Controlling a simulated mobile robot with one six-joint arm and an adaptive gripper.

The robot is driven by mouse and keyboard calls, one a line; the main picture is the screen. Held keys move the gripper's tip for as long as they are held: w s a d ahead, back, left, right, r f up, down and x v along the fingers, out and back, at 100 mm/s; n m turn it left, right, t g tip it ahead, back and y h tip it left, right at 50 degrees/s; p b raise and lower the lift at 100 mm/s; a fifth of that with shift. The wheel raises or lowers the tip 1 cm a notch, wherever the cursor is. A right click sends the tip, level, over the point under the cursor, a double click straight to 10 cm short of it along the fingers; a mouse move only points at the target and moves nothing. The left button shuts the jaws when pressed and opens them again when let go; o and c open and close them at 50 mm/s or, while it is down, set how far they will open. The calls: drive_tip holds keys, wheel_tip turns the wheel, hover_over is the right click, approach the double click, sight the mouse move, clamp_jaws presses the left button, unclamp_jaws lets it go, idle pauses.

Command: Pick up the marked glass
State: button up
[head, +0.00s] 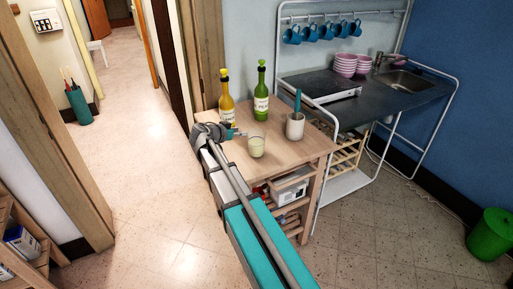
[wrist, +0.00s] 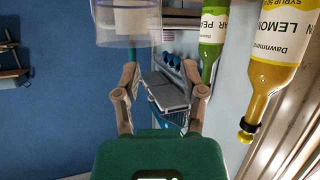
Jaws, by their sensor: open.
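A clear glass with pale contents (head: 256,147) stands upright on the wooden cart top (head: 285,148) near its front edge. I cannot make out a mark on it. In the wrist view the glass (wrist: 128,28) shows at the top, beyond and left of the middle of my fingertips. My gripper (head: 236,133) is low over the cart, just left of the glass, with a small gap seeming to remain. In the wrist view my gripper (wrist: 161,70) has its fingers spread with nothing between them.
A yellow bottle (head: 226,102) and a green bottle (head: 261,100) stand behind my gripper; both also show in the wrist view, upside down. A holder with a teal-handled tool (head: 295,126) stands right of the glass. A sink counter (head: 380,98) lies beyond.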

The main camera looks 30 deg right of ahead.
sight(253, 131)
drive_tip(key=shift+d, duration=0.1)
drive_tip(key=shift+b+x, duration=1.15)
drive_tip(key=shift+x, duration=1.4)
drive_tip(key=shift+s+f, duration=0.1)
drive_tip(key=shift+s, duration=0.05)
clamp_jaws()
